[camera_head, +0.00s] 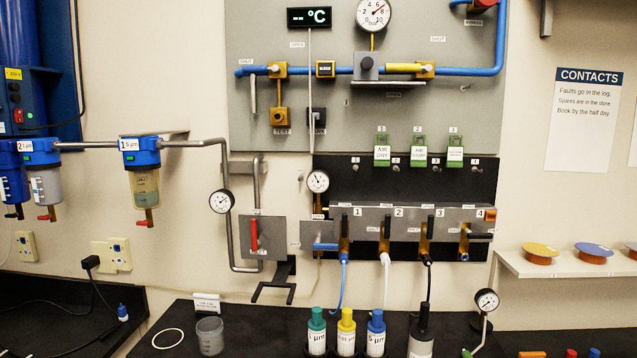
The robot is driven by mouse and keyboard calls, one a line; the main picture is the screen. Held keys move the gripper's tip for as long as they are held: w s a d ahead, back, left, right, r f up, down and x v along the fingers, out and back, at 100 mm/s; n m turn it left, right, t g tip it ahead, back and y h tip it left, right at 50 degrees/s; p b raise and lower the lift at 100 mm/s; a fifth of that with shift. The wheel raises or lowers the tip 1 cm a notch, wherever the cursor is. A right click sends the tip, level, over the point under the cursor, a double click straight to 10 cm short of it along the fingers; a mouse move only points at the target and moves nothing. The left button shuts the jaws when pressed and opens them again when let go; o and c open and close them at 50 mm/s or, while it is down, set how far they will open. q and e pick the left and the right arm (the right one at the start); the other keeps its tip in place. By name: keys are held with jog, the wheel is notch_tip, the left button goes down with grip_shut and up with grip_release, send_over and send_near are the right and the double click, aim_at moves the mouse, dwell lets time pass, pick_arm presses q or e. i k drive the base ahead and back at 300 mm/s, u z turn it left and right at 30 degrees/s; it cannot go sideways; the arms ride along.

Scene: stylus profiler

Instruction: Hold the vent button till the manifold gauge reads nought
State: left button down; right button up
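The manifold (375,217) is a grey metal bar on a black wall panel, with outlets numbered 1 to 4 and brass valves below. A small round white gauge (318,181) stands above its left end; its needle is too small to read for certain. An orange block (490,215) sits at the manifold's right end, beside number 4. I cannot tell whether this is the vent button, and no other button is clearly marked as one. Neither of my grippers is in view.
Below, a black bench (260,340) holds a grey cup (210,336), several capped bottles and a gauge on a stand (487,301). Hoses hang from the manifold. A red-handled valve (254,235) is left of it. A shelf (560,265) juts out at right.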

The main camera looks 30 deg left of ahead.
aim_at(490, 216)
jog(key=z, duration=0.55)
jog(key=k, duration=0.65)
jog(key=z, duration=1)
jog(key=i, duration=0.9)
jog(key=u, duration=0.6)
jog(key=i, duration=0.85)
jog(key=u, duration=0.85)
